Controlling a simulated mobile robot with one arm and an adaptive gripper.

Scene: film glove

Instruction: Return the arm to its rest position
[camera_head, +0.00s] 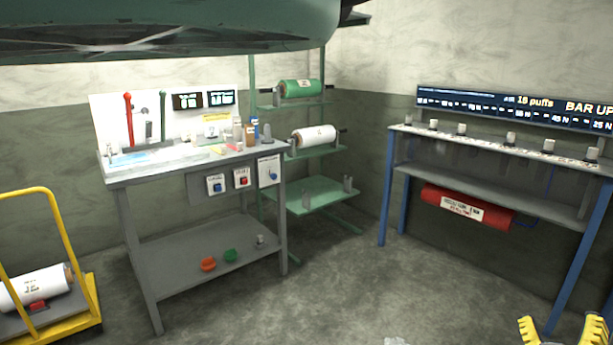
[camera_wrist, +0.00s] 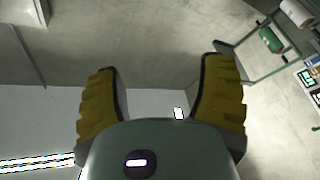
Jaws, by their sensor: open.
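My gripper (camera_head: 562,330) shows at the bottom right corner of the head view, only its yellow ribbed fingertips in the picture. The fingers stand wide apart with nothing between them. In the wrist view the gripper (camera_wrist: 160,95) is also open and empty, with bare wall and a small white patch behind the gap.
A grey workbench (camera_head: 215,275) stands at the left, with a green rack (camera_head: 318,192) beside it. A blue-legged bench (camera_head: 490,187) stands at the right, near my gripper. A yellow cart (camera_head: 92,300) is at the far left. The middle floor is mostly clear.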

